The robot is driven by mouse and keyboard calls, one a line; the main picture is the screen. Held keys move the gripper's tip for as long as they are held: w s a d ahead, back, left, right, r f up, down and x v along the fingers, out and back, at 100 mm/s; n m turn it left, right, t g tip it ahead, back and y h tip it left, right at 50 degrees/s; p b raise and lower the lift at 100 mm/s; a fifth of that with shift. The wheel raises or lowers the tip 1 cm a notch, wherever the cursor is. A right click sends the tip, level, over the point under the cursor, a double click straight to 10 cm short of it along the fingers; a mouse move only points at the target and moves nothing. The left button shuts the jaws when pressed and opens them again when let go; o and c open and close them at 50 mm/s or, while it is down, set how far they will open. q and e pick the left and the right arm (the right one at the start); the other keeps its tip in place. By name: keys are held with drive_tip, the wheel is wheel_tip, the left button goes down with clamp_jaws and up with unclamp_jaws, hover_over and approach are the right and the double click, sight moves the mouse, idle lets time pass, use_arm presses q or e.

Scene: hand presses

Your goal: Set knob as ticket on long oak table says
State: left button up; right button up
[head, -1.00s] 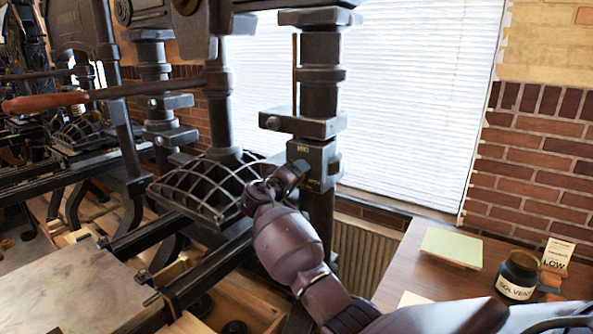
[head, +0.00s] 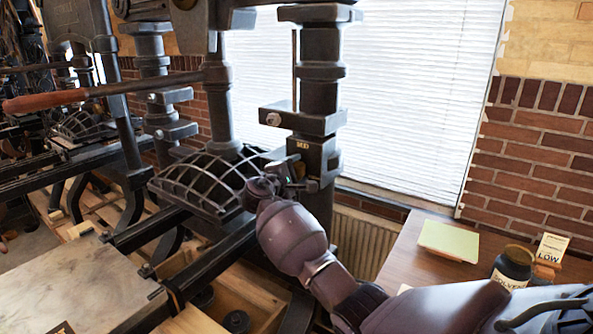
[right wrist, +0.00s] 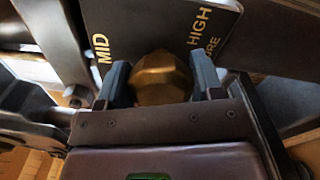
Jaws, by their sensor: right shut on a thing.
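The brass-coloured faceted knob (right wrist: 158,80) sits on a dark plate (right wrist: 160,25) with gold words MID and HIGH in the right wrist view. My right gripper (right wrist: 162,74) has its two fingers on either side of the knob and is shut on it. Which word the knob points to cannot be told. The ticket (head: 550,250), reading LOW, stands on the wooden table (head: 400,255) at the right. My left gripper is not in view.
A dark solvent jar (head: 513,266) stands beside the ticket. A pale green pad (head: 448,241) lies on the table. The black hand press (head: 215,180) with its long wooden-handled bar (head: 50,101) fills the left and centre. A stone slab (head: 70,290) lies at lower left.

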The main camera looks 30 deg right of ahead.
drive_tip(key=shift+n, duration=1)
drive_tip(key=o, duration=0.9)
drive_tip(key=shift+a, duration=0.15)
drive_tip(key=b+v, duration=0.2)
drive_tip(key=v, duration=0.8)
drive_tip(key=shift+s+a, duration=0.15)
drive_tip(key=shift+a, duration=0.1)
